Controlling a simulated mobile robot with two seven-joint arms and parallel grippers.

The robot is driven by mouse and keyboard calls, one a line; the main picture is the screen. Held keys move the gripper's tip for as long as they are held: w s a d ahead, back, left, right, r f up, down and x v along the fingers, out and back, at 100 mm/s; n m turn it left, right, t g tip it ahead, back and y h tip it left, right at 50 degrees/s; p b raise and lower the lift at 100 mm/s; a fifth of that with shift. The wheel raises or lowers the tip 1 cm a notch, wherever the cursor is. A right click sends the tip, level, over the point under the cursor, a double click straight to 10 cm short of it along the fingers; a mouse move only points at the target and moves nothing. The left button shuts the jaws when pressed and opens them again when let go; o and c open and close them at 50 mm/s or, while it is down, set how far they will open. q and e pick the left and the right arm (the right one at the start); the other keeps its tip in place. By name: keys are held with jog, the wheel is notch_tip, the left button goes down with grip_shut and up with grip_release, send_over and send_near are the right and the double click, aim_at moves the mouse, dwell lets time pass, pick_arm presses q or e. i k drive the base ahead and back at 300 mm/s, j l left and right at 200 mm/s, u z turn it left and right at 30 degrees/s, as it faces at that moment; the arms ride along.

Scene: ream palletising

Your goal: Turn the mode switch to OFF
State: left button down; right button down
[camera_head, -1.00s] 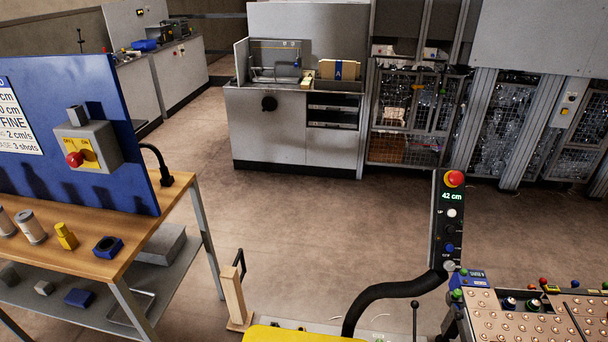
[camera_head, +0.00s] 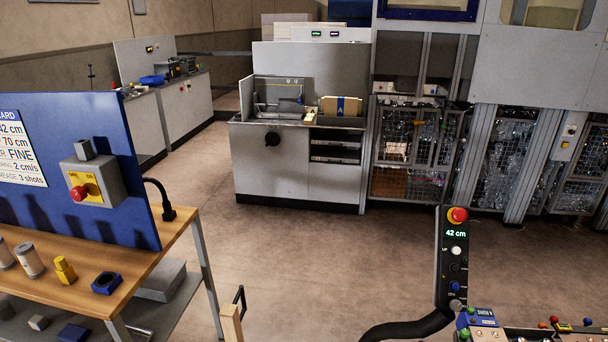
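A grey switch box (camera_head: 106,177) is mounted on the blue upright panel (camera_head: 40,135) at the left. Its yellow plate (camera_head: 92,187) carries small lettering that seems to read OFF and ON, and a red knob (camera_head: 79,193) sits at its lower left. No mode label is readable on either, and I cannot tell which way either knob is set. Neither of my grippers is in view.
A wooden workbench (camera_head: 150,262) with small parts stands at left. A control post (camera_head: 452,275) reading 42 cm, with a red button (camera_head: 457,215), stands at right above a button console (camera_head: 485,322). Caged machinery (camera_head: 405,150) lines the back. The floor (camera_head: 330,255) between is open.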

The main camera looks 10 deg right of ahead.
aim_at(455, 305)
jog(key=z, duration=1.2)
